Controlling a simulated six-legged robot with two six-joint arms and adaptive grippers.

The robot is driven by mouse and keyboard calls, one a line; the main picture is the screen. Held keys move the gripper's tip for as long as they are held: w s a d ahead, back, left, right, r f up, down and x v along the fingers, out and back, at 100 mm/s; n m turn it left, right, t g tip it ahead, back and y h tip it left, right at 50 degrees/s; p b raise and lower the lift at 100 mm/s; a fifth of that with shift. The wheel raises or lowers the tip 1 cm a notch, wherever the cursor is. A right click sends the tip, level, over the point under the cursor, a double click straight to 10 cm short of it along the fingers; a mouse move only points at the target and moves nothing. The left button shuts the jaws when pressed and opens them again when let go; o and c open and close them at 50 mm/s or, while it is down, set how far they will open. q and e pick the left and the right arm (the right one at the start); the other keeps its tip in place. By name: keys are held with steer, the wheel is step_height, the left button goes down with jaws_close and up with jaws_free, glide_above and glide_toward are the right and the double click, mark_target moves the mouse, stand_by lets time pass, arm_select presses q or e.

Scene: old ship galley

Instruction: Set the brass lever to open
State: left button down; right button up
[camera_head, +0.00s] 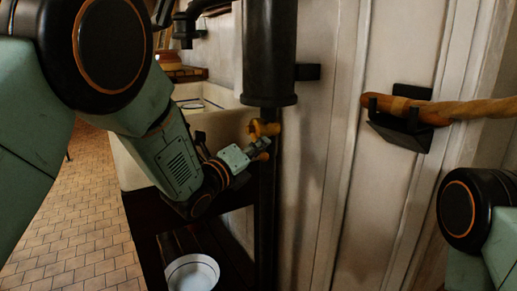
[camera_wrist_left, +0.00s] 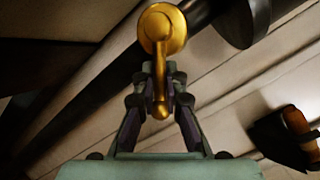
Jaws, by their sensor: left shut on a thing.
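The brass lever (camera_head: 262,128) is mounted on the dark vertical pipe (camera_head: 267,200), just below the pipe's thick upper section. Its round hub is on top and its arm points down in the head view. My left gripper (camera_head: 260,148) reaches in from the left and is shut on the lever's arm. In the left wrist view the lever's gold hub (camera_wrist_left: 162,28) shows beyond the fingertips, and its arm runs between the two fingers of the left gripper (camera_wrist_left: 159,80). My right gripper is not in view.
A wooden rod (camera_head: 455,110) rests in a black wall bracket (camera_head: 405,132) to the right. A pale basin (camera_head: 140,160) is behind my left arm. A white bowl (camera_head: 192,273) sits low on a dark wooden shelf. The tiled floor (camera_head: 75,200) at left is clear.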

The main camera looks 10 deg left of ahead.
arm_select(q)
steer(key=c, duration=1.4)
jaws_free()
steer(key=v, duration=1.2)
steer(key=shift+c, duration=0.4)
